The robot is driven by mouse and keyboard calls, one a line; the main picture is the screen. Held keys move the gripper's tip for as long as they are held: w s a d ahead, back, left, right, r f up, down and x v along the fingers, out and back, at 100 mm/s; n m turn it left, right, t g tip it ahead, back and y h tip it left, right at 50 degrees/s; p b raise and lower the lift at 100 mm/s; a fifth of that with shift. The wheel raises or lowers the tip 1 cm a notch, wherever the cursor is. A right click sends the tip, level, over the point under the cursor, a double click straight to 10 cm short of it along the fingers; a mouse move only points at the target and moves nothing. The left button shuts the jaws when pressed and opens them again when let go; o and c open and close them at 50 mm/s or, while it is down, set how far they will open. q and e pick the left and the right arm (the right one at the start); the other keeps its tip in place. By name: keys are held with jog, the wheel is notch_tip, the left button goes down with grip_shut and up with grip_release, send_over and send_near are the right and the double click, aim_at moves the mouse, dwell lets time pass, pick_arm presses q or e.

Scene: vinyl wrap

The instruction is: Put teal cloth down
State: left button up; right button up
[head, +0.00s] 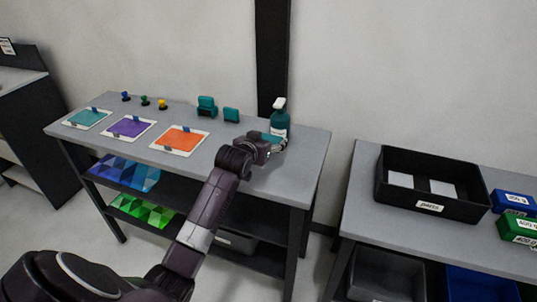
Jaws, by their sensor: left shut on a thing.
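My left gripper (271,146) is over the right end of the grey worktable (300,150), just in front of a spray bottle. It is shut on the teal cloth (273,138), a small teal patch showing at the fingers. The gripper hides most of the cloth, and I cannot tell whether the cloth touches the tabletop. My right gripper is not in view.
The teal spray bottle (280,120) with a white top stands close behind the gripper. Two teal items (207,106) (231,115) stand to its left. Teal (87,118), purple (129,128) and orange (180,140) sheets lie further left. A black bin (433,198) stands on another table at right.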

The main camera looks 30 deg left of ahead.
pick_arm(q)
jog(key=shift+f, duration=0.9)
notch_tip(320, 180, down, 4)
jog(key=shift+f, duration=0.25)
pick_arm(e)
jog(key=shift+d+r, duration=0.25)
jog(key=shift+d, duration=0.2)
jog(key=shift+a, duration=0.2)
pick_arm(q)
jog(key=shift+f, duration=0.15)
jog(key=o, duration=1)
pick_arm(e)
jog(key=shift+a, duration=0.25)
